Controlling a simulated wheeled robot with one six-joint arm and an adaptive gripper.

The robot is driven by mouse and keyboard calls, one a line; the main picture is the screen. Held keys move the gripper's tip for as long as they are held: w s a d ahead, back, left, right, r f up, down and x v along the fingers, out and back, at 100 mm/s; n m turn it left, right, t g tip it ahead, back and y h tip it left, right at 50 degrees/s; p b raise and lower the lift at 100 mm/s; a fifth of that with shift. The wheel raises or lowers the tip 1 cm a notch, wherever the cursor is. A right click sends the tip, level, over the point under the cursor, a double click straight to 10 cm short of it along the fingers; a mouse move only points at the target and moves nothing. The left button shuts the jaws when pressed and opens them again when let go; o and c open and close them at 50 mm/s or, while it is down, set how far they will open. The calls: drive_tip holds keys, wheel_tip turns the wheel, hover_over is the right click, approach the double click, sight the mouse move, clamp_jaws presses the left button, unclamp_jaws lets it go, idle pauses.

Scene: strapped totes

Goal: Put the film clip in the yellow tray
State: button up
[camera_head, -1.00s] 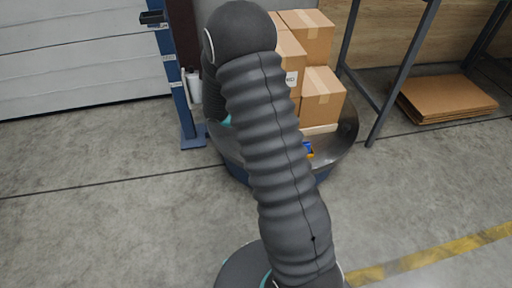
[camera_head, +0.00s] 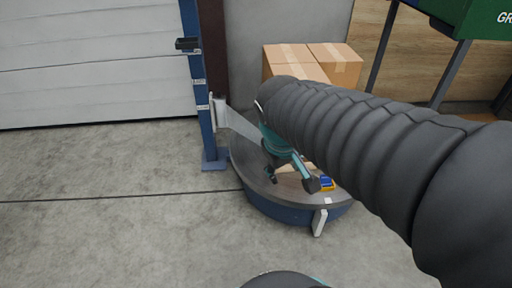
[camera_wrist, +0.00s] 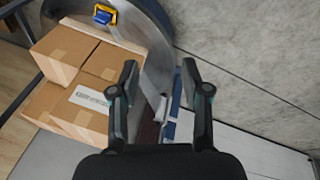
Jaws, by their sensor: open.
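My gripper (camera_head: 292,180) is open and empty over the front of the round grey turntable (camera_head: 262,186). In the wrist view its two fingers (camera_wrist: 160,67) are well apart with nothing between them. A small blue and yellow object (camera_head: 326,183) lies on the turntable just right of the fingers; it also shows in the wrist view (camera_wrist: 104,14), ahead and left of them, apart from both. I cannot tell whether it is the film clip, the yellow tray or both together. No other yellow tray is clear in view.
Cardboard boxes (camera_head: 296,72) are stacked on the turntable behind my gripper. A pale upright piece (camera_head: 320,222) is at the turntable's front edge. Floor at left is clear.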

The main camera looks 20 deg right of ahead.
drive_tip(key=s+a+r+m+t+y, duration=0.2)
drive_tip(key=s+a+r+t, duration=0.1)
drive_tip(key=s+a, duration=0.1)
drive_tip(key=shift+s+a, duration=0.2)
drive_tip(key=shift+s, duration=0.2)
drive_tip(key=shift+c, duration=0.5)
drive_tip(key=shift+a, duration=0.1)
